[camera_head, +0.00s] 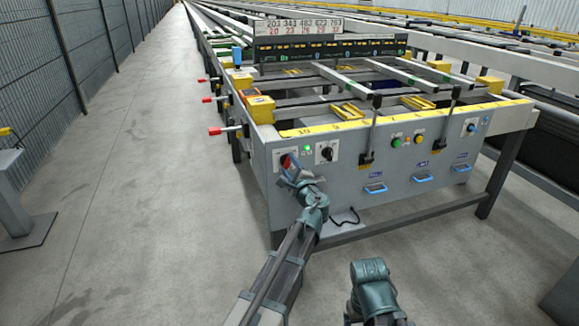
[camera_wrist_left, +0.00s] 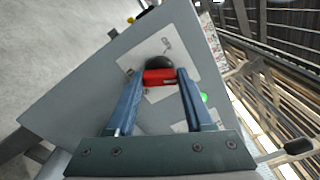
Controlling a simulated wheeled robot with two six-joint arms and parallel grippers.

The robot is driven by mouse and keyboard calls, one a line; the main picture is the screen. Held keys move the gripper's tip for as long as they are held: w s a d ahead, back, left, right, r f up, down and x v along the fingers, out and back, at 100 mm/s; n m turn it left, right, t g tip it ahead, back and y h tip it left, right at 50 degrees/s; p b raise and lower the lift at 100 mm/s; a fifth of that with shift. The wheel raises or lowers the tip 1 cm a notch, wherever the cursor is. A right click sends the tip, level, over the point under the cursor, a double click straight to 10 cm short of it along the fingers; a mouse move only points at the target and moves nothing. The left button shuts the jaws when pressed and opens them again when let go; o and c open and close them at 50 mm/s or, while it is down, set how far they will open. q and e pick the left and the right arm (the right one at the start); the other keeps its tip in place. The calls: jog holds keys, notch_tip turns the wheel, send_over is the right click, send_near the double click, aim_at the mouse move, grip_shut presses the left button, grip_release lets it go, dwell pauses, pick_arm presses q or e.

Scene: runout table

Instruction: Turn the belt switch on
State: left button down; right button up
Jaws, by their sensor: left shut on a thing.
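The belt switch is a red-handled rotary knob (camera_head: 286,160) on a white plate at the left end of the grey front panel. In the left wrist view its red handle (camera_wrist_left: 158,77) lies between my two blue fingers, with a round black part (camera_wrist_left: 160,62) beyond it. My left gripper (camera_head: 290,171) is shut on the red handle. In the head view, its fingers partly cover the switch. Part of my right arm shows at the lower middle, but I see no right fingers.
A second black rotary switch (camera_head: 327,151) is just right. Farther right are a green button (camera_head: 395,142), a yellow button (camera_head: 419,138) and blue handles (camera_head: 376,188). Red-tipped levers (camera_head: 215,131) stick out from the table's left side.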

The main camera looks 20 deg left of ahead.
pick_arm(q)
jog(key=shift+m, duration=2)
jog(key=shift+c, duration=1.4)
grip_release()
jog(key=v, duration=1.4)
